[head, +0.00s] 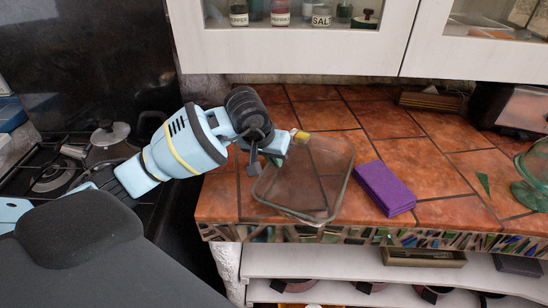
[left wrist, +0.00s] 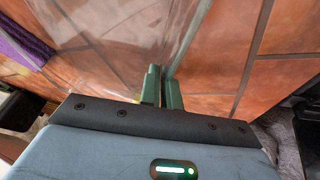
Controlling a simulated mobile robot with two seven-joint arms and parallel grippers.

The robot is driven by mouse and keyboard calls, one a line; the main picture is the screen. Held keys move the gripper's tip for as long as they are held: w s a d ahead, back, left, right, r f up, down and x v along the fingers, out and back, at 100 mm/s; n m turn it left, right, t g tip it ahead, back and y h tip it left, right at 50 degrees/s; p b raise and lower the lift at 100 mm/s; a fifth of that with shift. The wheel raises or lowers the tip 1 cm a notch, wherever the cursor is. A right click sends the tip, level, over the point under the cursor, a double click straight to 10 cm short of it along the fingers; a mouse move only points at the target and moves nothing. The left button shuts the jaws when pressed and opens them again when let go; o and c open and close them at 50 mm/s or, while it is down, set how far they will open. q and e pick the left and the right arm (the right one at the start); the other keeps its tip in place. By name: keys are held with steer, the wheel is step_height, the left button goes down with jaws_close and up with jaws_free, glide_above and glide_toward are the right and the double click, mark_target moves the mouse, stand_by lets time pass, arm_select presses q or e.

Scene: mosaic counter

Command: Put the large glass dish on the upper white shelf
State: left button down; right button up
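The large glass dish (head: 318,172) is clear and rectangular with rounded corners. In the head view it is at the counter's front left, its near end reaching over the mosaic edge. I cannot tell whether it rests on the tiles or is slightly raised. My left gripper (head: 277,154) is at its far left side. In the left wrist view the gripper's green fingers (left wrist: 162,88) are close together, with the dish's glass wall (left wrist: 188,45) running between them. The upper white shelf (head: 375,265) is below the counter front. My right gripper is not in view.
A wooden tray (head: 424,257) sits on the upper shelf's right part. White cabinets (head: 290,52) hang above; a stove (head: 85,165) is at left.

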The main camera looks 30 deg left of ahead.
arm_select(q)
steer(key=c, duration=1.6)
jaws_free()
steer(key=shift+s+r, duration=0.2)
steer(key=shift+r, duration=0.4)
steer(key=v, duration=1.1)
steer(key=shift+o, duration=0.3)
